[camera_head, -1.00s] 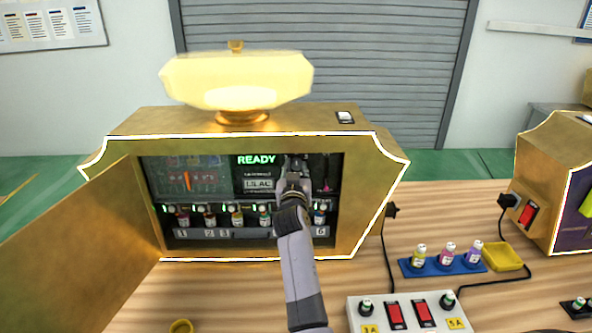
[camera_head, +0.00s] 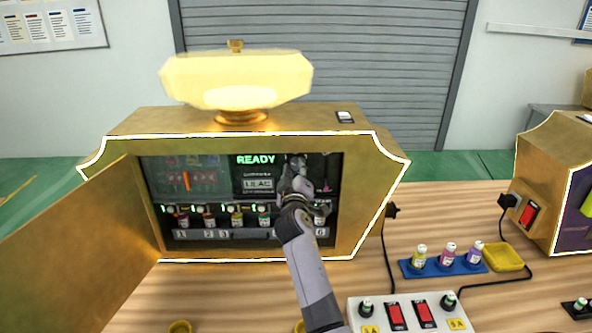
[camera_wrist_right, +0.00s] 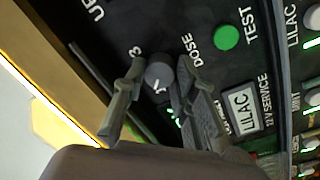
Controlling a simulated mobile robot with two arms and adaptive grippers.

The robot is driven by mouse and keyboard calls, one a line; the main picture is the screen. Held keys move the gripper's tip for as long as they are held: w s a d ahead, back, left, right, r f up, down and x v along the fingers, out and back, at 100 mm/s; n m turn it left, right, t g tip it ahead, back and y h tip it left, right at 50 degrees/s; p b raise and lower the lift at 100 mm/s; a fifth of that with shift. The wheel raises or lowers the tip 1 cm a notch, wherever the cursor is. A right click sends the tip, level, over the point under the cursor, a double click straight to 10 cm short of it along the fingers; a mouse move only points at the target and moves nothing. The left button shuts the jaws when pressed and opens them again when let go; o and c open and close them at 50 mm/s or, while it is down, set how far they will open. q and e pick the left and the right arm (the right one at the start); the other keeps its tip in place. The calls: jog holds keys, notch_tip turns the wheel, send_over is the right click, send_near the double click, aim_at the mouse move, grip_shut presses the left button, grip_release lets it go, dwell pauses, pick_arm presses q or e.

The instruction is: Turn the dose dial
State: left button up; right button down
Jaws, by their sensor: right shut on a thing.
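The grey dose dial (camera_wrist_right: 159,74) sits on the dark panel beside the printed word DOSE, with a digit 3 near its rim. My right gripper (camera_wrist_right: 161,66) has one finger on each side of the dial and is shut on it. In the head view my right gripper (camera_head: 295,172) reaches into the open machine (camera_head: 365,190) and hides the dial. The screen (camera_head: 258,172) reads READY and LILAC. My left gripper is not in view.
A green TEST button (camera_wrist_right: 227,37) and a LILAC label (camera_wrist_right: 242,108) lie close to the fingers. Several small bottles (camera_head: 236,216) stand in a row below the screen. The open door (camera_head: 85,240) stands at the left.

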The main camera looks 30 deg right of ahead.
jog(key=shift+n, duration=1.6)
jog(key=shift+t, duration=0.3)
jog(key=c, duration=1.3)
grip_release()
jog(key=v, duration=1.2)
jog(key=shift+s+r, duration=0.1)
jog(key=shift+r, duration=0.05)
